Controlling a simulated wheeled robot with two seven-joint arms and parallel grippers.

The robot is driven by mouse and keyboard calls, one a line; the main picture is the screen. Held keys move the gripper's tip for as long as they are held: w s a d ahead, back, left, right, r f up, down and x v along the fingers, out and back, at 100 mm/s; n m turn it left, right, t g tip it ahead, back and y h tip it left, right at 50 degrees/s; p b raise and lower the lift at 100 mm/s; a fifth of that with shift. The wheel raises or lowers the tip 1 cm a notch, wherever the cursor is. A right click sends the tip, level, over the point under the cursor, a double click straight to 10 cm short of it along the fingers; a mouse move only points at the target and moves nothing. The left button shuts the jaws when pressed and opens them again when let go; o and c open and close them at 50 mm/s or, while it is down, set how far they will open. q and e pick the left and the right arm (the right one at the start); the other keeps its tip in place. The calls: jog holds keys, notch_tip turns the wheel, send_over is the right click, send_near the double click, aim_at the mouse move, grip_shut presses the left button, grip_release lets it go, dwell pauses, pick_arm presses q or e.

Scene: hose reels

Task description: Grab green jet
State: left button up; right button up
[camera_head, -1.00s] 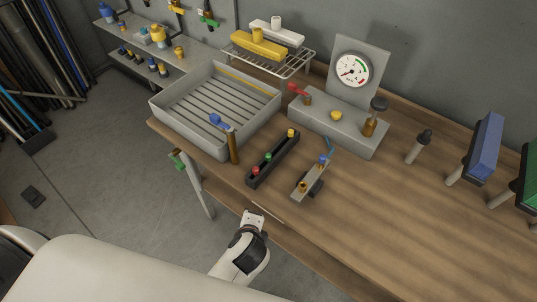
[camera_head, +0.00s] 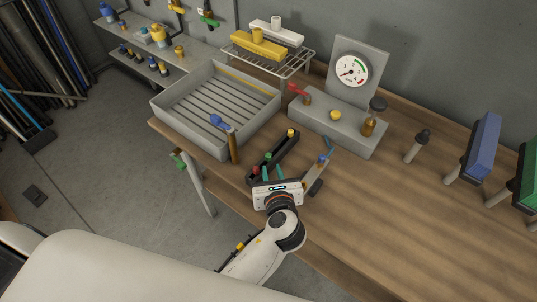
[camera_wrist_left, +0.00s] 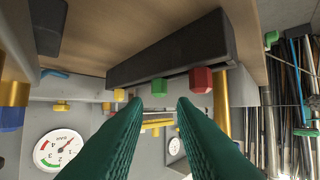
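A black rack (camera_head: 285,149) on the wooden bench holds small coloured jets in a row. In the left wrist view the green jet (camera_wrist_left: 159,87) sits in the rack (camera_wrist_left: 165,55) between a red jet (camera_wrist_left: 200,79) and a yellow jet (camera_wrist_left: 118,95). My left gripper (camera_head: 273,172) is at the near end of the rack, partly covering it. Its green fingers (camera_wrist_left: 159,104) are apart and empty, with the green jet showing between and beyond the tips, not clasped. My right gripper is not in view.
A blue-handled brown post (camera_head: 234,148) and a grey tray (camera_head: 182,128) are to the left. A gauge block (camera_head: 345,128) stands behind.

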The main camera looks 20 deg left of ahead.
aim_at(269, 158)
pick_arm(q)
jog(key=shift+p+x, duration=0.55)
jog(key=shift+x, duration=2.45)
jog(key=shift+r, duration=0.15)
grip_shut()
